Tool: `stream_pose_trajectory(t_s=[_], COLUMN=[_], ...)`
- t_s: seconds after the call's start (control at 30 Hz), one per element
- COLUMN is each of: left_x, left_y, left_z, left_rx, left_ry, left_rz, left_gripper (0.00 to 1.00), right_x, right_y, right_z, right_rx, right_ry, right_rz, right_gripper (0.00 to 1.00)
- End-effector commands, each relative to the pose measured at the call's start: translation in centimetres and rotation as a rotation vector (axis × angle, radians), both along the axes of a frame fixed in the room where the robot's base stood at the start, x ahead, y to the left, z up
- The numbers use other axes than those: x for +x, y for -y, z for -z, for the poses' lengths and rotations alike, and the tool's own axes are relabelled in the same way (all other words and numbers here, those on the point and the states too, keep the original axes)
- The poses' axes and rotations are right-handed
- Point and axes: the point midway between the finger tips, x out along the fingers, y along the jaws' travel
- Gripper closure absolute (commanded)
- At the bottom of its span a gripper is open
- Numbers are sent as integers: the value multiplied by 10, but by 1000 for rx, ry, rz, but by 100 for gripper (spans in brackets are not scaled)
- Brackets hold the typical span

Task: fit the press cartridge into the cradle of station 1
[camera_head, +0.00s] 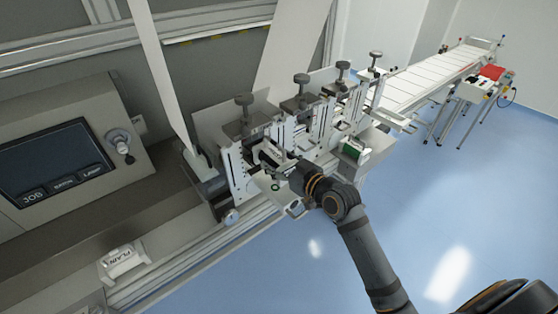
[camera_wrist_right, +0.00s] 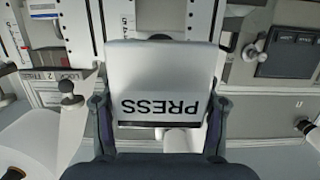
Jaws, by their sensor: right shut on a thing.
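The press cartridge (camera_wrist_right: 163,75) is a white block whose PRESS label reads upside down in the right wrist view. My right gripper (camera_wrist_right: 161,108) is shut on it, one finger along each side. In the head view my right gripper (camera_head: 293,178) is at the front of the nearest station (camera_head: 240,150) in the row, which has a dark knob on top. Its cradle is largely hidden by the gripper and cartridge, so I cannot tell whether the cartridge touches it or is seated. My left gripper is not in view.
More stations with knobs (camera_head: 301,79) run away to the right, one with a green-marked part (camera_head: 352,149). A white PLAIN cartridge (camera_head: 123,262) lies on the ledge at lower left. A control panel (camera_head: 62,160) stands at left. A conveyor (camera_head: 430,78) is at the back. Blue floor is free at right.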

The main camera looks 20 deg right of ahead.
Motion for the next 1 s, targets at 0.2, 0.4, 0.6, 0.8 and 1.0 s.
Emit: stream_pose_trajectory(t_s=[0.2,0.4,0.6,0.8,1.0], left_x=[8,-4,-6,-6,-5], left_y=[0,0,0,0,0], left_z=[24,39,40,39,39], left_rx=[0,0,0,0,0], left_ry=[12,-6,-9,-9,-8], left_rz=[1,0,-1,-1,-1], left_gripper=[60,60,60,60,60], right_x=[0,0,0,0,0], right_y=[0,0,0,0,0], right_z=[27,43,45,44,44], right_rx=[1,2,1,1,1], right_ry=[3,2,3,3,3], right_rz=[0,0,0,0,0], right_gripper=[98,98,98,98,98])
